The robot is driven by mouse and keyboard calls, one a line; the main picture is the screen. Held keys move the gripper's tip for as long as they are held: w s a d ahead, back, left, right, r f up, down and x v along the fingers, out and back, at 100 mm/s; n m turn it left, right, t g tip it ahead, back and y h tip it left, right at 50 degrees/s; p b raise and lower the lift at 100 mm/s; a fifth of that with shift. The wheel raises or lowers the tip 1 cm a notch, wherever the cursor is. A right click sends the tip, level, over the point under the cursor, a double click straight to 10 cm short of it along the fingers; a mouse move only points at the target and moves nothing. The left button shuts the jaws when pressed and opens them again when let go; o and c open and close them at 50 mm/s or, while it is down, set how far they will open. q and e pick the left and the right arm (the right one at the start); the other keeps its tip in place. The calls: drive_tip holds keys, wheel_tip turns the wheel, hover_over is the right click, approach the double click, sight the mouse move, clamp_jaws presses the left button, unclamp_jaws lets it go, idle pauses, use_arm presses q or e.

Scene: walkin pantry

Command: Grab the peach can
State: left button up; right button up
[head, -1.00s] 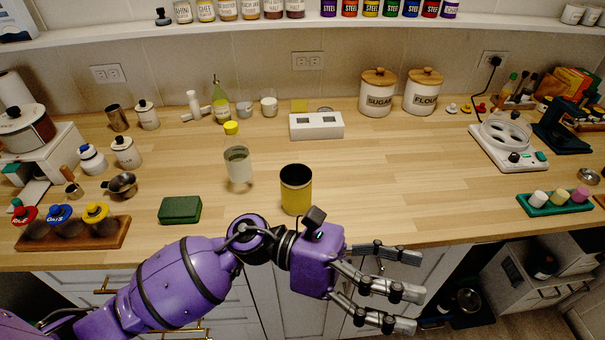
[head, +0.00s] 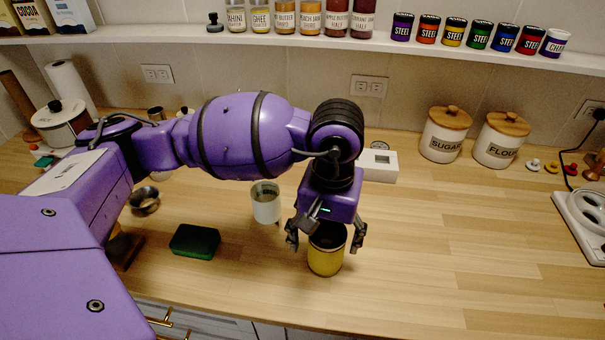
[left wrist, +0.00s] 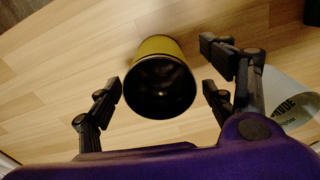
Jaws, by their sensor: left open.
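The peach can is taken to be the yellow can (head: 325,259) with a dark open top; its label cannot be read. It stands upright near the counter's front. My left gripper (head: 327,238) points down over it, open, with a finger on each side. In the left wrist view the yellow can (left wrist: 158,47) shows its dark mouth between and slightly beyond the open fingers (left wrist: 162,92). I see gaps on both sides there, so it is not gripped. My right gripper is out of view.
A whitish can (head: 266,203) stands close behind left of the gripper. A green box (head: 195,241) lies to the left. A white box (head: 378,167) and the sugar (head: 444,136) and flour (head: 499,142) canisters stand behind. The counter to the right (head: 450,240) is clear.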

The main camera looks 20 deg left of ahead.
sight(326, 246)
use_arm(q)
drive_tip(key=f, duration=0.3)
drive_tip(key=f+p, duration=0.1)
drive_tip(key=f, duration=0.1)
drive_tip(key=shift+w+d+f, duration=0.1)
drive_tip(key=shift+w+d, duration=0.05)
drive_tip(key=shift+w, duration=0.1)
drive_tip(key=shift+c, duration=0.5)
drive_tip(key=c, duration=1.1)
